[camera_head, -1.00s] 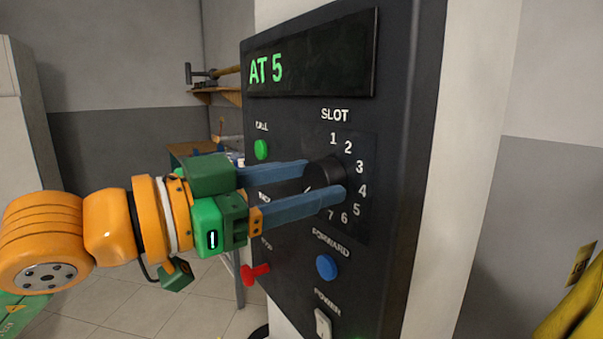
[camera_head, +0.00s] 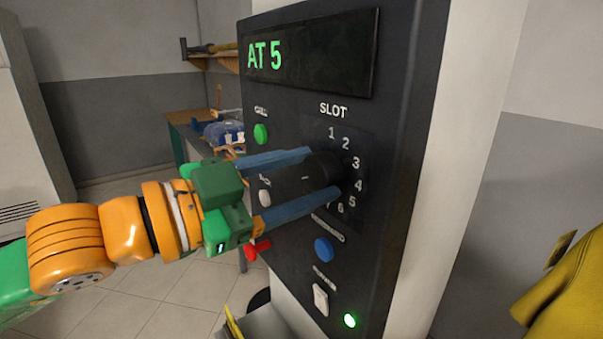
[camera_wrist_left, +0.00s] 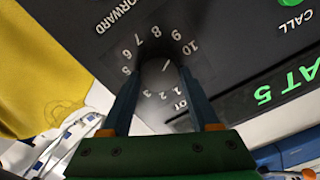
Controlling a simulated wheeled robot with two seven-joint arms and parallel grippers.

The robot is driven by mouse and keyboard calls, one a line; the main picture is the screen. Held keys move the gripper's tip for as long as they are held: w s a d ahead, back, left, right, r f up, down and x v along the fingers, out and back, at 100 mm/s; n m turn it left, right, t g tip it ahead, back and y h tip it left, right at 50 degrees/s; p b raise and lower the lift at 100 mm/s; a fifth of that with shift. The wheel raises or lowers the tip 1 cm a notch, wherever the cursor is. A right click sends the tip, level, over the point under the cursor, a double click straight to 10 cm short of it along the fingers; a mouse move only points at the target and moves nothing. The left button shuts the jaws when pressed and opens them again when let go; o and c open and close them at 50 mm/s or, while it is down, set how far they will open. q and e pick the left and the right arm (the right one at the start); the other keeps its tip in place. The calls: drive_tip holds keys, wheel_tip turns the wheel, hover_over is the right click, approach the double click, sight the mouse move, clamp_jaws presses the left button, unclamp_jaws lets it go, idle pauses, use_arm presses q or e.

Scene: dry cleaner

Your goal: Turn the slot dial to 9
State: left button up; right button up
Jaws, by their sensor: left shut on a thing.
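The slot dial (camera_head: 322,168) is a black round knob on the dark control panel (camera_head: 290,110), ringed by white numbers. It also shows in the left wrist view (camera_wrist_left: 158,78). My left gripper (camera_head: 322,172) is shut on the dial, one blue finger above and one below in the head view. The dial's white mark points left in the head view, and towards the 9 and 10 side in the left wrist view; the exact number is hard to tell. The fingers hide the left-side numbers in the head view. The display (camera_head: 312,52) reads "AT 5". My right gripper is not in view.
A green call button (camera_head: 261,134), a red stop knob (camera_head: 257,250), a blue forward button (camera_head: 324,249) and a white power switch (camera_head: 321,299) surround the dial. A green lamp (camera_head: 349,320) is lit. Yellow cloth (camera_head: 565,295) hangs at the right.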

use_arm(q)
drive_tip(key=shift+r, duration=0.1)
drive_tip(key=o, duration=1.2)
drive_tip(key=shift+o, duration=0.9)
drive_tip(key=shift+d, duration=0.1)
drive_tip(key=shift+a, duration=0.25)
drive_tip(key=p+v, duration=0.6)
drive_tip(key=shift+s+p, duration=0.25)
drive_tip(key=shift+p, duration=0.1)
